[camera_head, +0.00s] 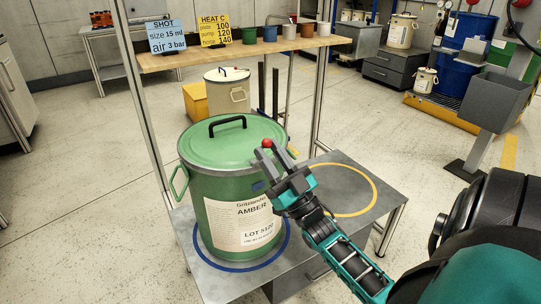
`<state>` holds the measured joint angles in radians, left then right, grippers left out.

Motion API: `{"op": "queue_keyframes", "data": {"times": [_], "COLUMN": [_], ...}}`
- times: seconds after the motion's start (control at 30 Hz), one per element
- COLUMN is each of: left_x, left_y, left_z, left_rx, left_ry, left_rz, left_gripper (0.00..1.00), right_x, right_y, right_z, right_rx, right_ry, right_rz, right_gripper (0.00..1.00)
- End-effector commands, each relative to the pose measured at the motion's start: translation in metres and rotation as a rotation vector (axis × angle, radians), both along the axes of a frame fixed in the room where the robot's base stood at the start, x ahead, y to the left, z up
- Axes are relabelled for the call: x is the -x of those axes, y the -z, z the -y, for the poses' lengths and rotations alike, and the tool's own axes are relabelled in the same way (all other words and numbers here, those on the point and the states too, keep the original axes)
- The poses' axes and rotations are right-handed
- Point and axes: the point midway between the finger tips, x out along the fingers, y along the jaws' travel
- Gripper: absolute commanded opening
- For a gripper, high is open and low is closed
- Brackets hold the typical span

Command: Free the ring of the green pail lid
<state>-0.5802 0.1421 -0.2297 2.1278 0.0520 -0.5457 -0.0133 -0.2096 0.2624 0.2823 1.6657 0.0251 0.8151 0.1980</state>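The green pail (205,190) stands upright on the grey metal table, inside a blue circle. Its label reads AMBER, LOT 5120. The green lid (205,147) sits on top with a black handle (227,124). The ring (190,163) runs around the lid's edge. A red ball knob (267,143) shows at the right side of the rim. My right gripper (267,152) is at this knob, its fingertips on or right beside it. I cannot tell whether they grip it. The gripper and wrist hide part of the pail's right side. My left gripper is not in view.
The metal table (300,235) has an empty yellow circle (345,188) to the right. Behind is a wooden shelf (260,48) with several coloured cups and two signs. A cream pail (228,92) and a yellow box (196,101) stand behind the green pail. A table post rises at left.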

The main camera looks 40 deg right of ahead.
Motion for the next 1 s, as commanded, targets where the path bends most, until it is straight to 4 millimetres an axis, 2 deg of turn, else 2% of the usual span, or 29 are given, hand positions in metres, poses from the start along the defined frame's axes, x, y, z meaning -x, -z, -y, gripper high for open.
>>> {"op": "queue_keyframes", "data": {"times": [0.03, 0.17, 0.4, 0.53, 1.0], "left_x": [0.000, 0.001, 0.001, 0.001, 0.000], "left_y": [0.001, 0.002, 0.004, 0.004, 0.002], "left_z": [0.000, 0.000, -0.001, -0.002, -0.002], "left_rx": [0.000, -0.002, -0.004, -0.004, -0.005], "left_ry": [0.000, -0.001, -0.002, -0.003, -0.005], "left_rz": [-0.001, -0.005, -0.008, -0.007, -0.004], "left_gripper": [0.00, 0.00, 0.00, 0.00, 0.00], "right_x": [0.000, 0.000, 0.000, 0.007, 0.078], "right_y": [0.000, 0.001, 0.002, 0.009, 0.072], "right_z": [0.000, 0.000, 0.000, 0.000, 0.003], "right_rx": [0.000, 0.000, 0.000, -0.001, -0.001], "right_ry": [0.000, 0.000, 0.001, 0.000, 0.002], "right_rz": [-0.001, -0.002, -0.004, -0.007, -0.008], "right_gripper": [0.34, 0.46, 0.46, 0.46, 0.46]}}
